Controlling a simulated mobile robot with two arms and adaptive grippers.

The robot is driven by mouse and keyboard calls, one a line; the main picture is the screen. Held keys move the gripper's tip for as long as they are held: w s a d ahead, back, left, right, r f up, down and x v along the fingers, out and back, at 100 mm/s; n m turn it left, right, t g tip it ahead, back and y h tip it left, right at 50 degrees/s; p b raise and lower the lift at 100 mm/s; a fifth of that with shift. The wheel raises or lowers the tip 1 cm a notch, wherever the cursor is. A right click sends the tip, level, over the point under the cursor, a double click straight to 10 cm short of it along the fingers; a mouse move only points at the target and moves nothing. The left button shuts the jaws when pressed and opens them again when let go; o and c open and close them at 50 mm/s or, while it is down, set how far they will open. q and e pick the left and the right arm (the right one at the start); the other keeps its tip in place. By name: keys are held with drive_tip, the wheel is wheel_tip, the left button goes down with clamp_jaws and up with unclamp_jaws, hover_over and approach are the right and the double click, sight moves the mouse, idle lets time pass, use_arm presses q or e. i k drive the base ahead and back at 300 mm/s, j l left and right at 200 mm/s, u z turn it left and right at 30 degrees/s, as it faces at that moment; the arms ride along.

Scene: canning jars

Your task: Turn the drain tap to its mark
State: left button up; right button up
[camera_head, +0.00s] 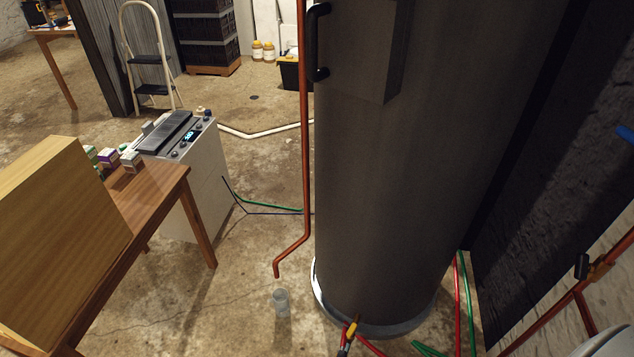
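A large dark grey cylindrical tank (420,170) stands upright on a pale round base (395,328). Low at its front is a small tap-like fitting (349,337) with yellow and black parts, which looks like the drain tap. It is small in the view, and I cannot make out a mark or the handle's exact angle. Another valve with a black handle (582,266) sits on a copper pipe at the right wall. Neither of my grippers shows in this view.
A clear cup (282,302) stands on the floor below the open end of a copper pipe (305,130). A wooden table (150,185) and a white cabinet (200,175) stand left. Red and green hoses (464,285) run right of the tank. Floor left of the cup is clear.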

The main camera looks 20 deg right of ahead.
sight(350, 332)
drive_tip(key=i+j+z, duration=0.1)
drive_tip(key=j, duration=0.35)
drive_tip(key=i+j+z, duration=0.15)
drive_tip(key=j, duration=0.3)
drive_tip(key=z, duration=1.3)
drive_tip(key=k+l, duration=0.1)
drive_tip(key=k, duration=1.2)
